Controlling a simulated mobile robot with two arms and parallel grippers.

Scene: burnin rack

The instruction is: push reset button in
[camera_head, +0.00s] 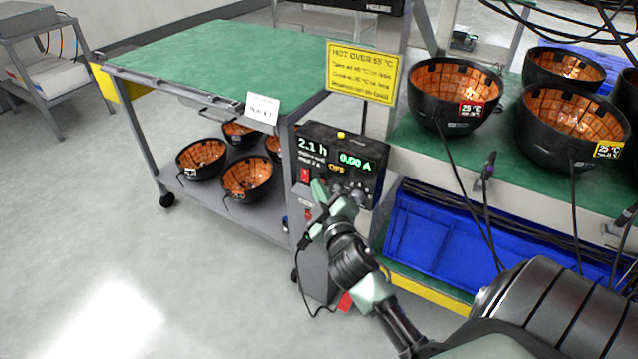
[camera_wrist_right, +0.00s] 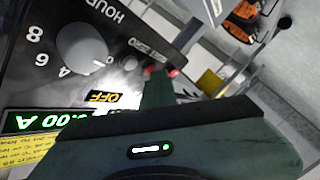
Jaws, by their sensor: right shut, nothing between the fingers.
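The black control box (camera_head: 352,147) stands at the end of the bench, its face showing "2.1 h", a green "0.00 A" and an orange "OFF". My right gripper (camera_head: 320,188) is shut and empty in front of the lower left of this face. In the right wrist view its closed fingers (camera_wrist_right: 158,88) point at the panel, beside the OFF label (camera_wrist_right: 104,97). A small round button-like part (camera_wrist_right: 131,63) lies near the fingertips, next to a small plate (camera_wrist_right: 148,48); I cannot read whether it says reset. Contact cannot be told. My left gripper is out of view.
A grey dial (camera_wrist_right: 82,47) marked in hours is close to the fingers. A red rocker switch (camera_head: 304,175) sits at the box's left. Black bowls (camera_head: 455,95) with copper-coloured insides and hanging cables stand on the green shelf at right. A green-topped cart (camera_head: 200,65) stands left.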

